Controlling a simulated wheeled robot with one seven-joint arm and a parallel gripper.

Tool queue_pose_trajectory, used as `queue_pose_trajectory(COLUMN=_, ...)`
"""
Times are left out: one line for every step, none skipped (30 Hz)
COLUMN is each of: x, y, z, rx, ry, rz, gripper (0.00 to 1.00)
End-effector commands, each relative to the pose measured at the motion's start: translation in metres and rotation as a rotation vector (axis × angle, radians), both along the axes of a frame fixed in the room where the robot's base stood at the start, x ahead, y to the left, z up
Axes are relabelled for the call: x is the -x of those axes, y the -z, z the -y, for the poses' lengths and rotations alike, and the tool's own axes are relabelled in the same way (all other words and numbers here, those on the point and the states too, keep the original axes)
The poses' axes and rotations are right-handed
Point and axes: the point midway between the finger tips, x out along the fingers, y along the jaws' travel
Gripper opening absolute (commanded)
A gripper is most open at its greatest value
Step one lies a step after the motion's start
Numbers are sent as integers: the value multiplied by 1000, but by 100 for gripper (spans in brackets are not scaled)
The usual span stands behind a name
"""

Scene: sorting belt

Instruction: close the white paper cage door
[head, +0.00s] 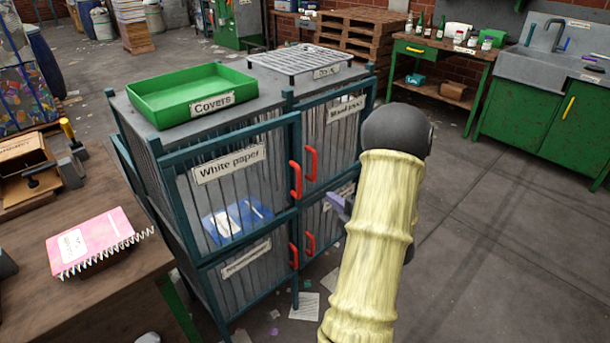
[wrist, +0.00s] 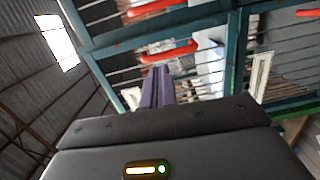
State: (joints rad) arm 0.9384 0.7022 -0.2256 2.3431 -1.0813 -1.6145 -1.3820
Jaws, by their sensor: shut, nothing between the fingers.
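The white paper cage door (head: 228,158) is the upper left barred door of the teal cage, with a red upright handle (head: 296,180) at its right edge. It looks flush with the cage front or nearly so; I cannot tell if a small gap remains. A blue container (head: 237,220) with white paper shows behind its bars. My gripper (head: 338,203), with purple fingers, is to the right of that handle, apart from it. In the wrist view the fingers (wrist: 157,85) are together and empty. A red handle (wrist: 168,52) shows near their tips; which door it belongs to is unclear.
The wood stock door (head: 338,112) is at upper right, with another red handle (head: 311,163). A green tray (head: 190,95) and a wire rack (head: 300,60) lie on top. A wooden table (head: 85,265) stands at left. The floor at right is clear.

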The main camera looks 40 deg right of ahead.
Motion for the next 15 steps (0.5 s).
queue_pose_trajectory(x=5, y=-1, z=3, rx=14, ry=-3, rz=18, gripper=0)
queue_pose_trajectory(x=7, y=-1, z=3, rx=19, ry=-6, rz=26, gripper=0)
queue_pose_trajectory(x=8, y=-2, z=3, rx=25, ry=-8, rz=32, gripper=0)
queue_pose_trajectory(x=8, y=-2, z=3, rx=27, ry=-9, rz=35, gripper=0)
queue_pose_trajectory(x=8, y=-2, z=3, rx=28, ry=-10, rz=37, gripper=0)
queue_pose_trajectory(x=8, y=-2, z=3, rx=28, ry=-10, rz=36, gripper=0)
queue_pose_trajectory(x=8, y=-2, z=3, rx=28, ry=-10, rz=36, gripper=0)
queue_pose_trajectory(x=8, y=-2, z=3, rx=28, ry=-10, rz=36, gripper=0)
queue_pose_trajectory(x=7, y=-2, z=3, rx=27, ry=-10, rz=35, gripper=0)
queue_pose_trajectory(x=7, y=-2, z=3, rx=27, ry=-9, rz=35, gripper=0)
queue_pose_trajectory(x=7, y=-2, z=3, rx=27, ry=-9, rz=35, gripper=0)
queue_pose_trajectory(x=7, y=-3, z=3, rx=27, ry=-10, rz=35, gripper=0)
queue_pose_trajectory(x=6, y=-3, z=3, rx=27, ry=-10, rz=35, gripper=0)
queue_pose_trajectory(x=5, y=-3, z=3, rx=26, ry=-10, rz=35, gripper=0)
queue_pose_trajectory(x=3, y=-3, z=3, rx=26, ry=-11, rz=34, gripper=0)
